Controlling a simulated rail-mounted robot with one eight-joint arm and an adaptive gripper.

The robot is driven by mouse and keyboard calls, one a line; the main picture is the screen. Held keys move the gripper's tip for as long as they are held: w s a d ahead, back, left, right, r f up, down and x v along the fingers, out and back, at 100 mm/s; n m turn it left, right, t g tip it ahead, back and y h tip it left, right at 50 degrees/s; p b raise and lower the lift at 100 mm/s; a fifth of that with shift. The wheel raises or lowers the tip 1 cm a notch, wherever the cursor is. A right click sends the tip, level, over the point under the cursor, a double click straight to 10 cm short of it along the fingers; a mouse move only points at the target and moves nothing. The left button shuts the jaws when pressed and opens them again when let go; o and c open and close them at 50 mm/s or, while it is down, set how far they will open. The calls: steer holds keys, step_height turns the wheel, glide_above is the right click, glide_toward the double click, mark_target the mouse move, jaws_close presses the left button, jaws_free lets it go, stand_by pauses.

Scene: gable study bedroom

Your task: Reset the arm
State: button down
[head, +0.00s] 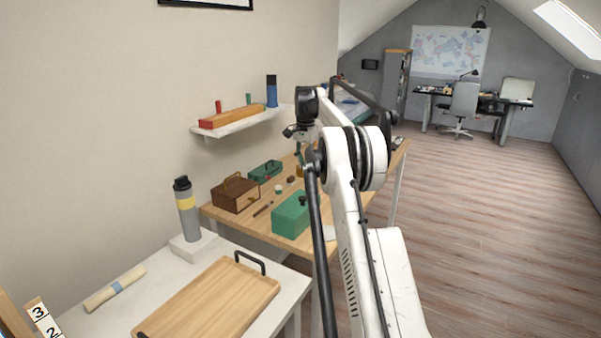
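My white arm (368,230) rises from the lower right of the head view, bends at a large round joint and reaches back toward the wall. My gripper (299,151) hangs at its far end, above the wooden desk (262,222). It is small and partly hidden by the arm, so I cannot tell whether its fingers are open or shut. No held object can be made out.
On the desk are a brown box (235,196), a green box (291,216) and a smaller green box (266,170). A wall shelf (240,124) is left of my gripper. A wooden tray (215,300) and a bottle (187,212) are nearer. Floor at right is clear.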

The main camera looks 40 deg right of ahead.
steer(key=s+a+r+n+t+b, duration=0.1)
steer(key=s+a+r+n, duration=0.2)
steer(key=a, duration=0.4)
steer(key=s+a+r+h, duration=0.1)
steer(key=s+a+r, duration=0.2)
steer(key=a+r, duration=0.35)
steer(key=s+a+r+n+t+b, duration=0.1)
steer(key=s+a+r+n, duration=0.15)
steer(key=a, duration=0.65)
steer(key=s+a+f+n+t+b, duration=0.1)
steer(key=s+a+f+n+t, duration=0.1)
steer(key=s+a, duration=0.7)
steer(key=s+a+f+n+t, duration=0.1)
steer(key=s+a+n, duration=0.2)
steer(key=s+a, duration=0.65)
steer(key=s+a+f+n, duration=0.1)
steer(key=s+a+f, duration=0.1)
steer(key=s+f, duration=0.3)
steer(key=s+a+f+n+t+b, duration=0.1)
steer(key=s+a+f+n, duration=0.1)
steer(key=s+f, duration=0.4)
steer(key=s, duration=0.5)
steer(key=shift+f+t+y, duration=0.25)
steer(key=shift+t+y, duration=0.05)
steer(key=shift+y, duration=0.1)
